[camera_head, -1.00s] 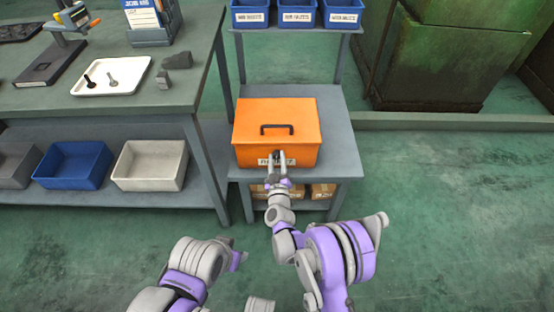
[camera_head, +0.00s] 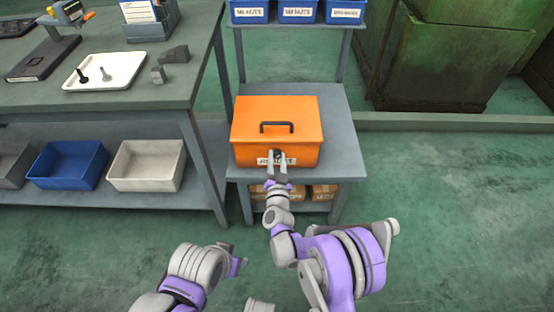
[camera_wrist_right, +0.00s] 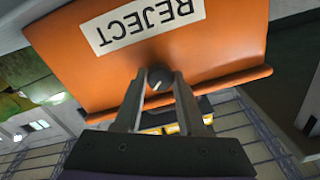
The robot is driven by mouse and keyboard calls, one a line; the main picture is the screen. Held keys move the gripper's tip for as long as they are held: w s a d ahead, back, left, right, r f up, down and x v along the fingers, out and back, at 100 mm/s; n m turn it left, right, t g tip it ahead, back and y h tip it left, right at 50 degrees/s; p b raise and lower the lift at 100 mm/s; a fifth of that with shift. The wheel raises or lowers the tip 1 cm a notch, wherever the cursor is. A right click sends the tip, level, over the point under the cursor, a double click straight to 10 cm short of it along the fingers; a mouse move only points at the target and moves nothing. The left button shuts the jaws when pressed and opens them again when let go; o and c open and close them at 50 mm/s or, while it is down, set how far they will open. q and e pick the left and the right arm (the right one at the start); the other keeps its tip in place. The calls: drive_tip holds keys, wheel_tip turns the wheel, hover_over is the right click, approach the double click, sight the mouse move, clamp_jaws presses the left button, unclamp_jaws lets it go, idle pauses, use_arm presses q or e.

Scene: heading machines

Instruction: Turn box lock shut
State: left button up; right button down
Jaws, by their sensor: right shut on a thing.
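The orange box (camera_head: 277,127) with a black top handle (camera_head: 277,125) stands shut on a grey metal stand. Its front carries a white REJECT label, which reads upside down in the right wrist view (camera_wrist_right: 143,22). The box lock is a round dark knob (camera_wrist_right: 159,80) with a pale mark, at the edge of the label. My right gripper (camera_head: 277,158) is at the box front; in the right wrist view its two fingers (camera_wrist_right: 160,88) are shut on the knob, one on each side. My left arm (camera_head: 195,270) shows at the bottom; whether its gripper is open is unclear.
The stand (camera_head: 340,150) holds blue bins (camera_head: 298,10) on its upper shelf and cartons (camera_head: 322,192) below the box. A workbench (camera_head: 120,95) with a white tray (camera_head: 104,70) is at the left. The floor at the right is clear.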

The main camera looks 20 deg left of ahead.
drive_tip(key=m, duration=0.3)
drive_tip(key=shift+m+b, duration=0.75)
drive_tip(key=shift+m, duration=1.75)
drive_tip(key=c, duration=0.5)
unclamp_jaws()
drive_tip(key=shift+s, duration=0.1)
drive_tip(key=p+v, duration=0.1)
drive_tip(key=v, duration=0.9)
drive_tip(key=shift+s, duration=0.3)
